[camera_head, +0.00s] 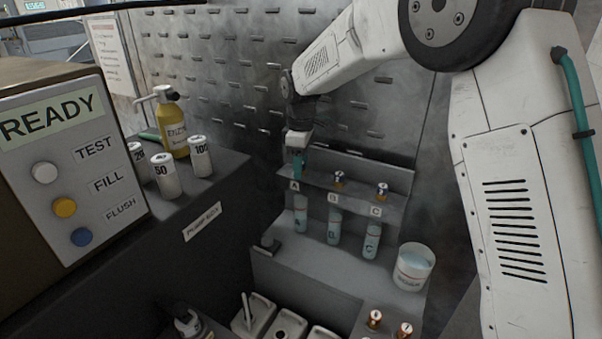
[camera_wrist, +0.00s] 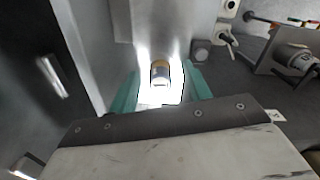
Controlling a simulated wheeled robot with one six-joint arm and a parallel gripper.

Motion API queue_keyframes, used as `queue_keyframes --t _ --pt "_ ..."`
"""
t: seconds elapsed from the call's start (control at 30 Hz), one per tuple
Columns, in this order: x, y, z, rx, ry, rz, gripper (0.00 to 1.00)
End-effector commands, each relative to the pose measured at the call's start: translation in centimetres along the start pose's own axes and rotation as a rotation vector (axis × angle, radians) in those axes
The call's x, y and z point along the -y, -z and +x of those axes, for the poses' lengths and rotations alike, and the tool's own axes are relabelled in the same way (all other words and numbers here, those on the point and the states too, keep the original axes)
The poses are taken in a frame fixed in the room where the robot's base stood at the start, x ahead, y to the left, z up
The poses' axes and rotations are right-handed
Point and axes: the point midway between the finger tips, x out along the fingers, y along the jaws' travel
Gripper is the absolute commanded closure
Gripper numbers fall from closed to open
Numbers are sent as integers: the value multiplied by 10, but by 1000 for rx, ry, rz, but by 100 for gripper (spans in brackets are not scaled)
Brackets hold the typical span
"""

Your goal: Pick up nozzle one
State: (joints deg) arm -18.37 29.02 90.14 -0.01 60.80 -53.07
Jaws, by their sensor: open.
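The shelf rack (camera_head: 349,190) has places labelled A, B and C. Small brass-and-silver nozzle-like pieces stand at B (camera_head: 339,178) and C (camera_head: 382,189). My gripper (camera_head: 298,166) is at place A, pointing down, and its teal fingers cover what is there in the head view. In the wrist view, a brass-and-silver piece (camera_wrist: 160,72) lies between the two open teal fingers (camera_wrist: 160,84), with bright glare around it. I cannot read any number on it, so I cannot tell whether it is nozzle one.
Labelled bottles A (camera_head: 301,214), B (camera_head: 335,227) and C (camera_head: 372,240) hang below the rack. A white bucket (camera_head: 414,267) stands to their right. Two copper-topped pieces (camera_head: 375,319) (camera_head: 405,330) are in front. A perforated panel (camera_head: 240,60) rises behind.

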Motion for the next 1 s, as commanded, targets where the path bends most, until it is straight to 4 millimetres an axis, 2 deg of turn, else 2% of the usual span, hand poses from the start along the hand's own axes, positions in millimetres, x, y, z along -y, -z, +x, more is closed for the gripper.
queue_keyframes --t 0.07,0.1,0.2,0.27,0.67,0.77,0.93,1.0 --pt "0 0 0 0 0 0 52" --pt "0 0 0 0 0 0 57" --pt "0 0 0 0 0 0 85" --pt "0 0 0 0 0 0 100" --pt "0 0 -5 0 0 0 100" --pt "0 0 -13 0 -1 0 100" --pt "0 1 -38 -2 -3 0 100" --pt "15 -3 -39 0 0 -2 100"
